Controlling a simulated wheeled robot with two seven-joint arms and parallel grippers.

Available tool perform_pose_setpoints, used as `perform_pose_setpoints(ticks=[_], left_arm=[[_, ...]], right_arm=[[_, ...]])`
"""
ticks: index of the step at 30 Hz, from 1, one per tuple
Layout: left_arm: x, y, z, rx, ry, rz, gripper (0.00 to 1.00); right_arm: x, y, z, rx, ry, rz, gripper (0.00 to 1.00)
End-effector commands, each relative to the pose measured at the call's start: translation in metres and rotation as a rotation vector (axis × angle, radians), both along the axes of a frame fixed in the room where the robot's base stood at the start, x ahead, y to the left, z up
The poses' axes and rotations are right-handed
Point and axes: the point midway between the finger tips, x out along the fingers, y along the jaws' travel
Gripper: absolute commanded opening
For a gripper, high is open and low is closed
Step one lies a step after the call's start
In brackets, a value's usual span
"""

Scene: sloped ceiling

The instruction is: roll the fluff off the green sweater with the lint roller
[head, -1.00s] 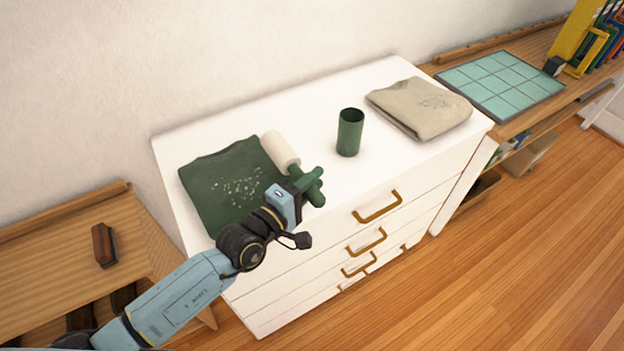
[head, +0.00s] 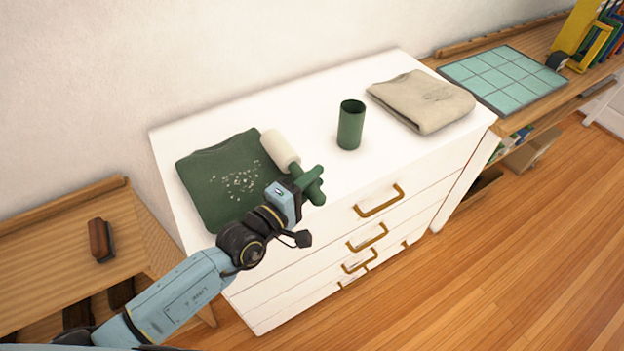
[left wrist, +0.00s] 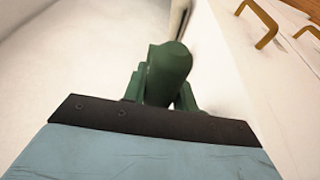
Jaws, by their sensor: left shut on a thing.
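The green sweater (head: 212,176) lies folded on the left part of the white dresser top. Pale fluff (head: 241,181) is scattered over its middle and right side. The lint roller (head: 279,149) has a white cylinder beside the sweater's right edge and a green handle. My left gripper (head: 308,184) is shut on the handle, above the dresser's front edge. In the left wrist view, the green handle end (left wrist: 166,72) shows between the fingers; the white cylinder is not clearly visible there. My right gripper is not in view.
A green cup (head: 350,126) stands upright right of the roller. A folded beige garment (head: 420,100) lies farther right on the dresser (head: 310,119). A brown brush (head: 101,240) rests on the lower wooden bench at left. A tiled teal board (head: 505,78) is at far right.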

Motion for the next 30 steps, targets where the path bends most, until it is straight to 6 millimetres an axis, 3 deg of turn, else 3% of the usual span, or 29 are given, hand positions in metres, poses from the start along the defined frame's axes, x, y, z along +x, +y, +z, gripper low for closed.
perform_pose_setpoints(ticks=[30], left_arm=[[-0.005, 0.007, -0.015, 0.001, 0.0, 0.0, 0.0]], right_arm=[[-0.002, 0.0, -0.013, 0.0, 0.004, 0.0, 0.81]])
